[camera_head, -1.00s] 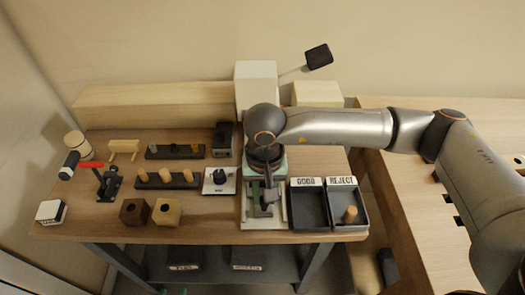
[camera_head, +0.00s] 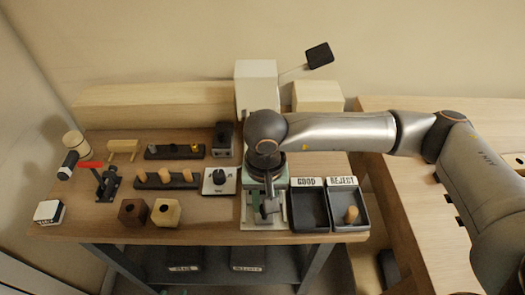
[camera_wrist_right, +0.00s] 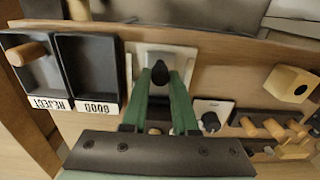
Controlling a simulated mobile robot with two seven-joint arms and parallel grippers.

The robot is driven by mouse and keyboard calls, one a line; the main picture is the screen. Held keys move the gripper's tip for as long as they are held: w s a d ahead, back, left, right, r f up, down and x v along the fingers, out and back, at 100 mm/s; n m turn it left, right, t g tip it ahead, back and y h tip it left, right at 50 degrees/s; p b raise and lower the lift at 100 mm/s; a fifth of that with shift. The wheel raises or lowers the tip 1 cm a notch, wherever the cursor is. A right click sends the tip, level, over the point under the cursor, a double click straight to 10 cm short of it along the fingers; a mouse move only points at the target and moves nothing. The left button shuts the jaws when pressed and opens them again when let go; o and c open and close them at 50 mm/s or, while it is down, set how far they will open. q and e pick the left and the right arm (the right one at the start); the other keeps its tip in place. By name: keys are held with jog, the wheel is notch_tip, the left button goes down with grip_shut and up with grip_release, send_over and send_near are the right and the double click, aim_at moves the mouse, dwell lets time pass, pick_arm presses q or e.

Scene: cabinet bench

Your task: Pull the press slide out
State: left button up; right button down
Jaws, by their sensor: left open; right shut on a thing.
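The press stands at the back of the bench, with a white column (camera_head: 256,80) and a lever with a black pad (camera_head: 318,56). Its pale base plate (camera_head: 250,224) reaches toward the front edge. My right arm covers much of the slide area. My right gripper (camera_head: 267,207) points down over the base plate. In the right wrist view its green fingers (camera_wrist_right: 160,72) are closed around a dark knob (camera_wrist_right: 157,76), apparently the press slide's handle. The slide body is mostly hidden. My left gripper (camera_head: 174,292) shows only as green fingertips at the bottom edge, apart and empty.
GOOD (camera_head: 309,222) and REJECT (camera_head: 364,219) trays stand right of the press; a wooden peg (camera_head: 351,215) is in REJECT. A knob box (camera_head: 219,183), peg rack (camera_head: 166,181) and two bored blocks (camera_head: 166,211) are to the left.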

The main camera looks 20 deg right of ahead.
jog(key=c, duration=0.7)
grip_release()
jog(key=shift+s, duration=0.1)
jog(key=shift+r+p, duration=1.45)
jog(key=shift+r, duration=2.1)
